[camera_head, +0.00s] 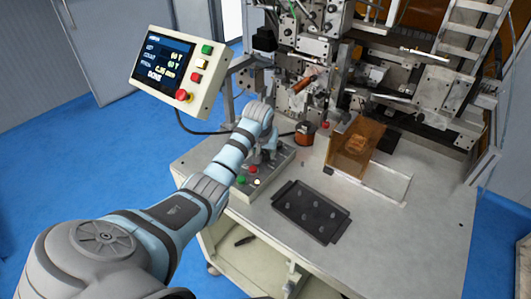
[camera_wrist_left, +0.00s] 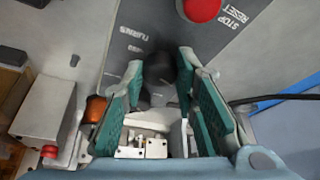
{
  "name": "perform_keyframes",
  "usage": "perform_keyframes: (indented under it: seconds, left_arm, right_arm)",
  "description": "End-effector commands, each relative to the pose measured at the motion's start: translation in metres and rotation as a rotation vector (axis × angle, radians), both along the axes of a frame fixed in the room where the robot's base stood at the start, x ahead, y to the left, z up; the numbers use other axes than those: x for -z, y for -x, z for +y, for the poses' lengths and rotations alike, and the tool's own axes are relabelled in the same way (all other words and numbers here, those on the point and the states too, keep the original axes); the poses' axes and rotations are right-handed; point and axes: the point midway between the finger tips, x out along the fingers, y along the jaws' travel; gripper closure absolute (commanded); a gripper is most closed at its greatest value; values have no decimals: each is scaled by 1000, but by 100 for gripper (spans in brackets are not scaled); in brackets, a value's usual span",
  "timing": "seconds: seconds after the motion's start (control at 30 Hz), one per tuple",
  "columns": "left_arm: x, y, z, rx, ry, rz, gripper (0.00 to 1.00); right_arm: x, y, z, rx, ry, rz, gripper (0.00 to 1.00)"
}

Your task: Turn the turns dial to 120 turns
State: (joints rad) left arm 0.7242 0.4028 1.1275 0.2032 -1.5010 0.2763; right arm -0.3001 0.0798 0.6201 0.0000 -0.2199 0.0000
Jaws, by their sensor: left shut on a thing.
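The turns dial (camera_wrist_left: 158,80) is a black knob on a grey panel in the left wrist view. The word TURNS and small numbers are printed beside it, partly hidden and too blurred to read surely. My left gripper (camera_wrist_left: 162,88) has its green-padded fingers on both sides of the knob and is shut on it. In the head view my left gripper (camera_head: 268,154) is at the control box (camera_head: 282,162) on the bench, and my arm hides the dial. The display (camera_head: 163,62) seems to read SET 60 T, COUNT 60 T and DONE. My right gripper is not in view.
A red STOP RESET button (camera_wrist_left: 203,8) is close to the dial. A black tray (camera_head: 311,212), a copper wire spool (camera_head: 304,133) and an open brown box (camera_head: 355,147) are on the bench. The winding machine stands behind. The front right bench top is clear.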

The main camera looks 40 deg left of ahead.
Motion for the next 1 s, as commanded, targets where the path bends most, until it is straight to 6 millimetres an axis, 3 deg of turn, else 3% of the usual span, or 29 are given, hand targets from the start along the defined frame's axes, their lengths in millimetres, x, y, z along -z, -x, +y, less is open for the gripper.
perform_keyframes:
  seconds: [0.5, 1.0]
  left_arm:
    - [1, 1, 3, 365, -1, 1, 100]
    - [1, 1, 3, 448, 1, 1, 100]
  right_arm:
    - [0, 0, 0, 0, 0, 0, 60]
    - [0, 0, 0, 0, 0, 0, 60]
